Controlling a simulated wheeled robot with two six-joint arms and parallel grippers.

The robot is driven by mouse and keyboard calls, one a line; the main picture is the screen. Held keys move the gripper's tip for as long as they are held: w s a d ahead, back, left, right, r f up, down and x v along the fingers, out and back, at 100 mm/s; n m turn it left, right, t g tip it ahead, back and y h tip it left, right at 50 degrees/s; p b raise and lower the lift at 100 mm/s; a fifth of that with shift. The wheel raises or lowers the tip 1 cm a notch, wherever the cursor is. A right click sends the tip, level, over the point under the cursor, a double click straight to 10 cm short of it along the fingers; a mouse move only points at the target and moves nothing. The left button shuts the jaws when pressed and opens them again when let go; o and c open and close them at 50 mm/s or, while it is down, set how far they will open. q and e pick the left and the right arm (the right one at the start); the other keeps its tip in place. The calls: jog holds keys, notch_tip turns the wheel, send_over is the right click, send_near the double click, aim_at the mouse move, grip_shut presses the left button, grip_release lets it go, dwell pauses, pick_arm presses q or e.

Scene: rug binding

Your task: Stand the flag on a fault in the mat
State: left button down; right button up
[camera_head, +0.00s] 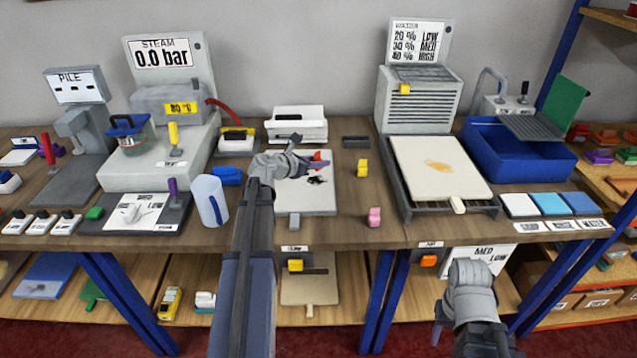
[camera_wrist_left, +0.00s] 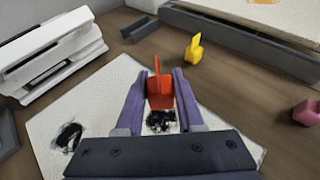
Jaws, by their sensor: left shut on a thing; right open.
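My left gripper (camera_head: 316,167) is shut on a small red flag piece (camera_head: 318,156), which stands upright between its purple fingers in the left wrist view (camera_wrist_left: 159,90). They are over a pale mat (camera_head: 320,203) on the bench. The mat has a black ragged fault (camera_wrist_left: 161,121) just under the flag and another (camera_wrist_left: 68,137) to the left. Whether the flag touches the mat cannot be told. A yellow piece (camera_head: 362,168) and a pink piece (camera_head: 374,217) stand right of the mat. My right gripper (camera_head: 438,328) is open, low in front of the bench, and partly hidden.
A cream mat (camera_head: 418,155) with an orange stain lies on a dark frame before the grey slatted unit (camera_head: 418,103). A white machine (camera_head: 297,123) stands behind the pale mat. A blue tray (camera_head: 517,155) is at right.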

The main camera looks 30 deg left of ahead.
aim_at(318, 180)
pick_arm(q)
jog(key=shift+f, duration=0.5)
pick_arm(e)
jog(key=shift+f, duration=0.5)
pick_arm(q)
notch_tip(318, 180, down, 4)
jog(key=b, duration=0.3)
jog(key=shift+r+b, duration=0.25)
jog(key=shift+b, duration=0.1)
pick_arm(e)
notch_tip(318, 180, down, 4)
jog(key=shift+r, duration=0.2)
pick_arm(q)
jog(key=shift+f, duration=0.15)
jog(key=c, duration=0.5)
grip_release()
pick_arm(e)
jog(key=shift+f, duration=0.1)
